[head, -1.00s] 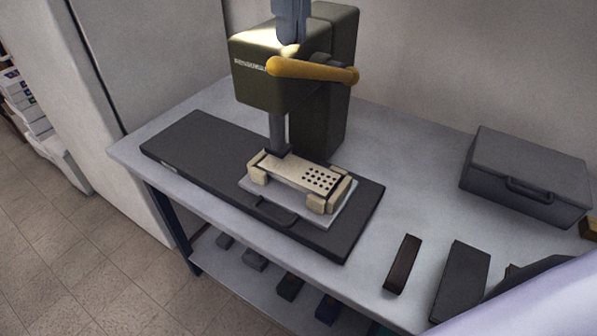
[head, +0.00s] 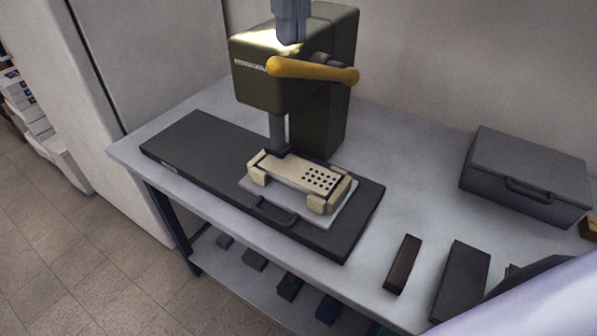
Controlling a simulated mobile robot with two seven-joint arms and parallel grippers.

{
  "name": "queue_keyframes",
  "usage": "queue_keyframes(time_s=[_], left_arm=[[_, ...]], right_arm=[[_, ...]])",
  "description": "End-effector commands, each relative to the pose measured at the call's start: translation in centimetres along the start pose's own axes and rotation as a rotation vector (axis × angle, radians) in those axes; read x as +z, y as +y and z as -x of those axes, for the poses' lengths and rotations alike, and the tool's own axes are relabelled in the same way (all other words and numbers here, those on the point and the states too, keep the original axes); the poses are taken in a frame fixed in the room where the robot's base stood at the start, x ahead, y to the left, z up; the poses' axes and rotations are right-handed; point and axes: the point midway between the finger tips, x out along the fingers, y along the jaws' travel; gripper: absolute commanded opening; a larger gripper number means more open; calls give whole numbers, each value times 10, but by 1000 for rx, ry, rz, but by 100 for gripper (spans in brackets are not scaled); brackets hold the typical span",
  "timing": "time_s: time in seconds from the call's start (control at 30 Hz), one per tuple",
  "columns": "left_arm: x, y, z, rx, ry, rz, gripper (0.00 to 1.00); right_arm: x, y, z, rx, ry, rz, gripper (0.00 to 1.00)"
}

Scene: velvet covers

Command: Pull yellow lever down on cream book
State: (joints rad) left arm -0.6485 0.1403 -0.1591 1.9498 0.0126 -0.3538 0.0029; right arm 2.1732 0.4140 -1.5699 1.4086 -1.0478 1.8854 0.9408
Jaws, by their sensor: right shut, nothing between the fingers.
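The yellow lever (head: 313,70) sits across the front of the dark green press (head: 335,125), nearly level in the picture. The cream book (head: 290,174), with dark bands and a grid of holes, lies on a pale plate (head: 322,218) under the press. The press's grey ram (head: 277,128) reaches down to the book's back left edge; I cannot tell whether it touches. My right gripper (head: 526,277), mostly hidden by my pale arm, is a dark shape at the lower right, far from the lever and the book. My left gripper is out of view.
The plate lies on a black slide board (head: 195,148) with a handle (head: 274,213). A grey case (head: 527,176) stands at the back right. A brown block (head: 403,264) and a dark block (head: 461,281) lie at the front right. The bench between press and case is clear.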

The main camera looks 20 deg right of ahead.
Motion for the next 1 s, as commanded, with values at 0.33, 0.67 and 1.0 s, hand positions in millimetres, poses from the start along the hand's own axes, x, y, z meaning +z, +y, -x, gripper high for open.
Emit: queue_keyframes(time_s=[0.33,0.67,1.0], left_arm=[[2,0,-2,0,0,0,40],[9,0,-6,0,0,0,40],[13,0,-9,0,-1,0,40]], right_arm=[[0,0,-4,0,0,0,0],[0,0,-14,0,0,0,0],[0,0,-20,0,0,0,0]])
